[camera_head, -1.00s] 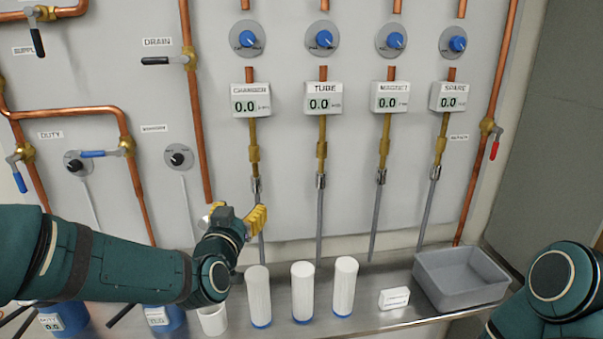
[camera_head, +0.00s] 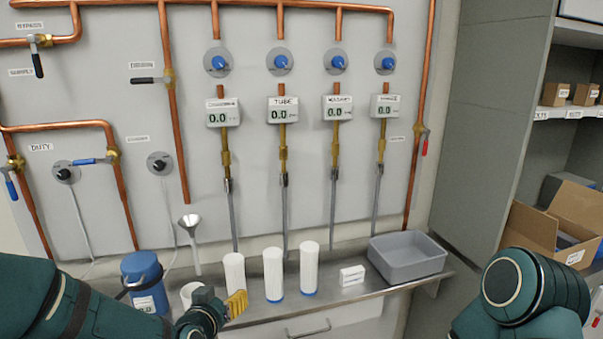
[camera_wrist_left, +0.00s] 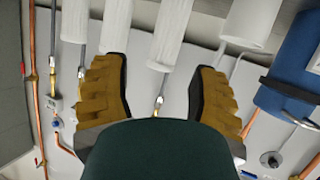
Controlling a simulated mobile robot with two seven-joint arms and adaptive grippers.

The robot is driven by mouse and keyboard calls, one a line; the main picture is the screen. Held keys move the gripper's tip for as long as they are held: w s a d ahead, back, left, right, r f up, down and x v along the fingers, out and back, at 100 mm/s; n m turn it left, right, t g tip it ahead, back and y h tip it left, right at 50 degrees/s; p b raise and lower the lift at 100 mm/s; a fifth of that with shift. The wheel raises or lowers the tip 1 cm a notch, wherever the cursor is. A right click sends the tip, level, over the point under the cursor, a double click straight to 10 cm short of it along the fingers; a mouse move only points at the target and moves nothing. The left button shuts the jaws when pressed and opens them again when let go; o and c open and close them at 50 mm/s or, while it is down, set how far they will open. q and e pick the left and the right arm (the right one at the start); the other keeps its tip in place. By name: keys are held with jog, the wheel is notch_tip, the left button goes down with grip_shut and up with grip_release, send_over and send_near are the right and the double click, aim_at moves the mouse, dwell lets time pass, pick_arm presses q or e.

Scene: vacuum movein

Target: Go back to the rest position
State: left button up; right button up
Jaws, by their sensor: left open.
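My left gripper (camera_head: 236,304) is low in the head view, in front of the steel shelf, with yellow fingers. In the left wrist view its two fingers (camera_wrist_left: 160,95) stand wide apart with nothing between them. White cylinders stand behind it on the shelf; the nearest white cylinder (camera_head: 235,273) is just above the fingertips in the picture. My right arm (camera_head: 525,290) shows at the lower right, but its gripper is outside the view.
The steel shelf (camera_head: 345,292) carries a grey bin (camera_head: 407,262), a small white box (camera_head: 352,275) and a blue container (camera_head: 143,278). A metal funnel (camera_head: 190,232) is by the wall. Shelving with an open cardboard box (camera_head: 548,225) stands at right.

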pick_arm(q)
jog(key=s+d+f+g, duration=0.2)
jog(key=s+f+g, duration=0.2)
jog(key=s+f, duration=0.3)
jog(key=s+d+f+n+g+h, duration=0.1)
jog(key=s+f+g, duration=0.3)
jog(key=s+f, duration=0.4)
jog(key=s+d+f+g+h, duration=0.1)
jog(key=s+d+f+g, duration=0.3)
jog(key=f, duration=0.9)
jog(key=s, duration=0.3)
jog(key=shift+s, duration=0.15)
pick_arm(e)
jog(key=shift+s+r, duration=0.15)
jog(key=shift+s, duration=0.15)
